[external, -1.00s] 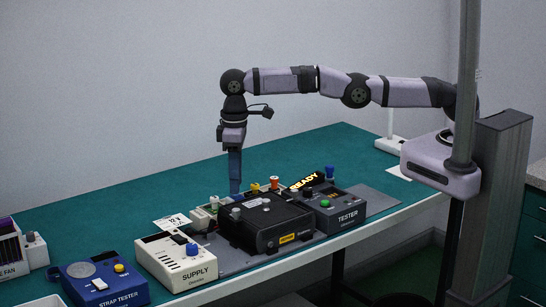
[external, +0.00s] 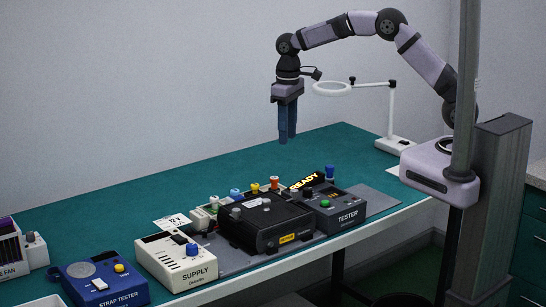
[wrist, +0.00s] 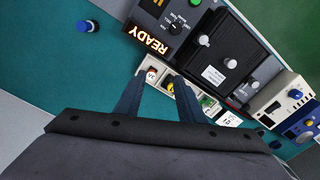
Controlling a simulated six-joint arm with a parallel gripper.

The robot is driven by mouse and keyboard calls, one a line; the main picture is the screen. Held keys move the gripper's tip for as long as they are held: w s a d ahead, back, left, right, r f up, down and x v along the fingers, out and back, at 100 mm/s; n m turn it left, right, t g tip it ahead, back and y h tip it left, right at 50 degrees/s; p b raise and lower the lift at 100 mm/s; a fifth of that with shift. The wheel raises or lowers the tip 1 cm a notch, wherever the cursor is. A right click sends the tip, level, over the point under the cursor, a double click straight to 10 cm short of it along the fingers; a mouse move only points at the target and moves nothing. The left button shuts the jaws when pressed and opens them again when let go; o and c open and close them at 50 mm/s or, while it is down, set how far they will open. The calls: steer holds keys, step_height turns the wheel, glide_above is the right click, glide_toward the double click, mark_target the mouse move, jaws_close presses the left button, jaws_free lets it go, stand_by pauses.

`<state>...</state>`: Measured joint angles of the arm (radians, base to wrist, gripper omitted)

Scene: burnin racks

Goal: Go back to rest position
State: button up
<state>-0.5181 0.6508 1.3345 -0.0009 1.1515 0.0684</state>
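My gripper (external: 287,140) hangs above the green table, well over and behind the black box, pointing down. In the wrist view its two blue fingers (wrist: 157,88) stand apart with nothing between them, so it is open and empty. The black box (external: 265,222) sits on a grey mat between the dark tester (external: 337,212) and the white supply (external: 176,263). A lit sign reading READY (external: 306,182) stands behind the tester. A row of coloured knobs or plugs (external: 255,188) shows behind the black box.
A magnifier ring lamp (external: 332,89) on a white stand is at the back right, beside my gripper in the picture. A blue knob (external: 330,172) stands behind the tester. The blue strap tester (external: 103,282) is at front left. The table's back left is clear.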

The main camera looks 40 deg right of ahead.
steer(key=s+d+f+m+b, duration=0.1)
steer(key=s+d, duration=0.3)
steer(key=d, duration=0.4)
steer(key=s+d+m, duration=0.2)
steer(key=s+d, duration=0.2)
steer(key=d, duration=0.5)
steer(key=s+d+f+m, duration=0.1)
steer(key=s+d+f, duration=0.1)
steer(key=s+d, duration=0.2)
steer(key=s+d+f+m+b, duration=0.1)
steer(key=s+d, duration=0.3)
steer(key=s, duration=0.5)
steer(key=shift+s+f, duration=0.3)
steer(key=shift+f, duration=0.6)
steer(key=shift+a, duration=0.1)
